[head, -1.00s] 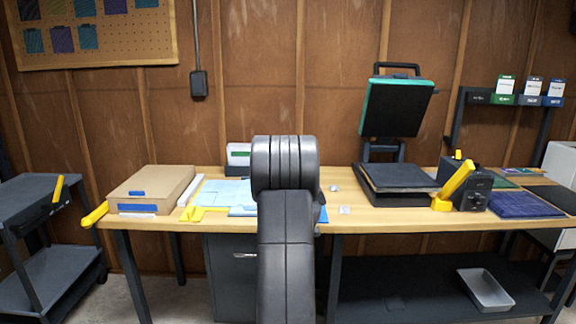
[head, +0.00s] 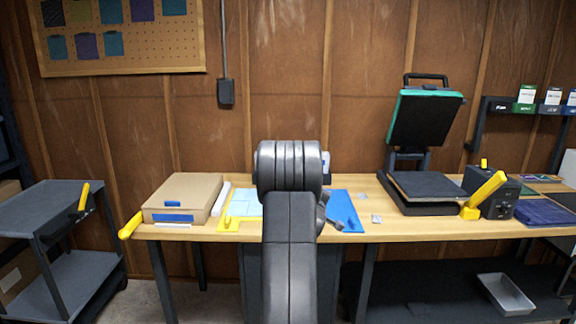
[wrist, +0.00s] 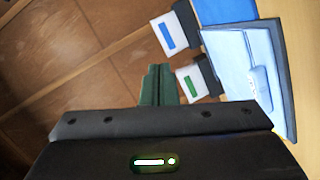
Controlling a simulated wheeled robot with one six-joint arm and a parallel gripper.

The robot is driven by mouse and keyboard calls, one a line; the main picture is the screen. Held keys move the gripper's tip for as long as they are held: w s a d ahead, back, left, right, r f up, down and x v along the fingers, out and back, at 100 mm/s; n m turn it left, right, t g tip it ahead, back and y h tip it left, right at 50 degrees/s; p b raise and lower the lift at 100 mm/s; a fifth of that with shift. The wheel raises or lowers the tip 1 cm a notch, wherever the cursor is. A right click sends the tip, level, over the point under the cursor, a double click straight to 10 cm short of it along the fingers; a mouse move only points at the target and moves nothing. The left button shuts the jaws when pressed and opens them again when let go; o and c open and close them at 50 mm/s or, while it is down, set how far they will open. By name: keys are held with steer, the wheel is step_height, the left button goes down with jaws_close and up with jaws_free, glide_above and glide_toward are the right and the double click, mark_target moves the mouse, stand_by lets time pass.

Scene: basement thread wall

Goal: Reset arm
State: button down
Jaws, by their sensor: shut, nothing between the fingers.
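My arm stands upright in the middle of the head view and hides part of the bench. My gripper is mostly hidden behind it there; a grey piece shows at the arm's right side, and I cannot tell if it belongs to the gripper. In the wrist view my gripper (wrist: 158,85) points away from the camera, its two dark fingers together with nothing between them. Beyond the fingers are two holders, one with a blue label (wrist: 167,37) and one with a green label (wrist: 187,85).
The wooden workbench (head: 400,228) carries a cardboard box (head: 183,192), a blue mat (head: 343,208), an open heat press (head: 425,118) and a yellow-handled device (head: 487,190). A dark cart (head: 62,200) stands left. A metal tray (head: 505,293) sits on the lower shelf.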

steer(key=a+f+n+t, duration=0.1)
steer(key=a+n, duration=0.4)
steer(key=a, duration=0.1)
steer(key=shift+f+h+p, duration=0.2)
steer(key=shift+h+p, duration=0.1)
steer(key=shift+p, duration=0.05)
steer(key=shift+d, duration=0.1)
